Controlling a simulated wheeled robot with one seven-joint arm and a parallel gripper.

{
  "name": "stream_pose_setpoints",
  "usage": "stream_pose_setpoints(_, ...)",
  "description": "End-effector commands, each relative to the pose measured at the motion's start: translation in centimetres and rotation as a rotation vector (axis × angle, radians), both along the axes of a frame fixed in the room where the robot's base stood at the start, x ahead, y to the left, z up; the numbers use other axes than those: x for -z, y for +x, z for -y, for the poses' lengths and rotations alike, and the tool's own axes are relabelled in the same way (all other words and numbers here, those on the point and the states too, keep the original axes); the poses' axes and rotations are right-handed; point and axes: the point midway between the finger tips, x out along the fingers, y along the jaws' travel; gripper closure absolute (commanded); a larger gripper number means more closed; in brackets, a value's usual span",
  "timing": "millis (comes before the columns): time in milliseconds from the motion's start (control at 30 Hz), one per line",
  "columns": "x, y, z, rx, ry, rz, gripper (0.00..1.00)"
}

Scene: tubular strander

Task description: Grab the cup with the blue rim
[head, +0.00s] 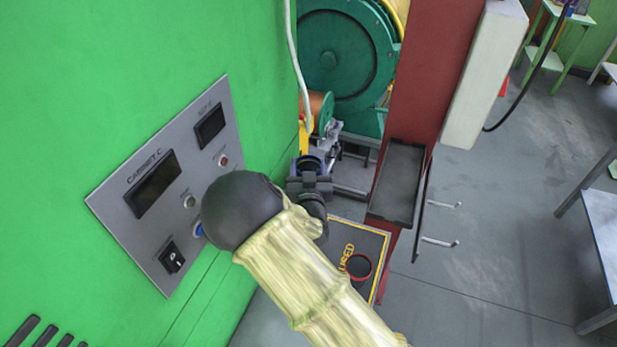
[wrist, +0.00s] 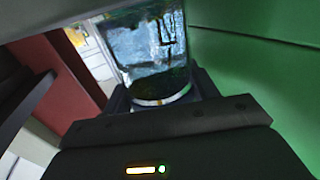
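A clear cup (wrist: 155,55) fills the upper middle of the wrist view, with a pale ring near its base. Its upper part runs out of that view. In the head view the cup with the blue rim (head: 309,163) shows only in part, at the far end of my gripper (head: 310,170). The dark fingers of my gripper (wrist: 162,92) stand on both sides of the cup, very close to it. I cannot tell whether they press on it. A cup with a red rim (head: 358,266) stands on the dark mat marked USED (head: 373,243), partly behind my arm.
A green cabinet with a grey control panel (head: 165,185) stands close on the left. A dark red post (head: 430,75) with a dark tray (head: 398,180) stands to the right of my gripper. Green machinery (head: 345,60) is behind. Open floor (head: 490,220) lies to the right.

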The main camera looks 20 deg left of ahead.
Motion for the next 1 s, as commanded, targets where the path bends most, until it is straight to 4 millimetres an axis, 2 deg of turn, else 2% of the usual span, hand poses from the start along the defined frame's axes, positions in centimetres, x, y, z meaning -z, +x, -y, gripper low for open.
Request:
stream_pose_setpoints(533,-0.7,0.0,0.5,0.002,0.005,0.003,0.72)
stream_pose_setpoints(1000,-9.1,0.0,0.4,0.000,0.008,0.004,0.72)
